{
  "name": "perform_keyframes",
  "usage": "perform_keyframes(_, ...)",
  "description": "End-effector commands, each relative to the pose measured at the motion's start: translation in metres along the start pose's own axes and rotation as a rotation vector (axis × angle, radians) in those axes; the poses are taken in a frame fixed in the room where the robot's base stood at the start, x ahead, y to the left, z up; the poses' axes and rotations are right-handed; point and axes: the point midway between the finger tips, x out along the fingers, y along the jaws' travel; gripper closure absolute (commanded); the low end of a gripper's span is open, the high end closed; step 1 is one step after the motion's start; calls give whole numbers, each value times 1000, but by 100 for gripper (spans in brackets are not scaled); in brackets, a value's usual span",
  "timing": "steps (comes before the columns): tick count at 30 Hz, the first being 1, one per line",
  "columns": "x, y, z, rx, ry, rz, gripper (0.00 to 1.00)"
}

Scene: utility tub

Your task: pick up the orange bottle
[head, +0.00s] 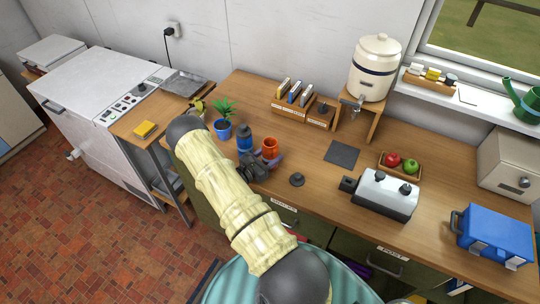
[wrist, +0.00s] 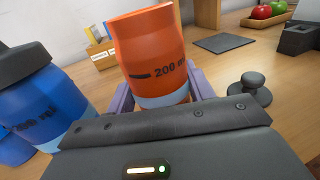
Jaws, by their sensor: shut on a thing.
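The orange bottle (head: 270,147) stands near the front edge of the wooden counter in the head view. In the wrist view the orange bottle (wrist: 152,48) has an open top, a "200" marking and a pale blue lower band. My gripper (head: 266,161) is shut on it, with the purple fingers (wrist: 160,90) on either side of its lower part. Its base is hidden behind my gripper, so I cannot tell whether it touches the counter. A blue bottle with a dark cap (head: 244,142) stands just left; it also shows in the wrist view (wrist: 45,105).
A dark knobbed stopper (head: 297,180) lies on the counter right of my gripper. A potted plant (head: 223,121) stands left of the blue bottle. A dark mat (head: 342,153), a fruit tray (head: 383,170) and a white-grey toaster-like box (head: 388,194) are further right.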

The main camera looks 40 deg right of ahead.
Motion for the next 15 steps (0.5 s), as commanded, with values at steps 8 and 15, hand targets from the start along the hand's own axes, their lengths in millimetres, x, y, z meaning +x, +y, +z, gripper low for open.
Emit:
perform_keyframes(8,0,1,29,4,-3,1,77)
perform_keyframes(15,-1,1,70,4,-1,1,77)
